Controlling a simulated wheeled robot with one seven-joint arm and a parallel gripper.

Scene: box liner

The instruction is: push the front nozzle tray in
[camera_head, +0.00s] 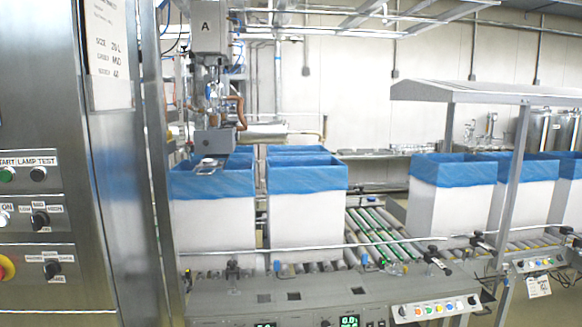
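A grey filling head marked A (207,27) hangs above the line at left centre. Its lower nozzle block (214,141) is above a white box with a blue liner (212,218). A small flat silver piece, which looks like the front nozzle tray (207,166), sticks out toward me just below the block, over the box's open top. How far it is slid out is hard to tell at this size. My gripper is not in view.
A steel control cabinet (45,130) with buttons and knobs fills the left side. A front rail (300,248) and a grey console (330,300) stand before the roller conveyor (372,228). More blue-lined boxes (306,205) stand along it. A canopy post (512,185) stands at right.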

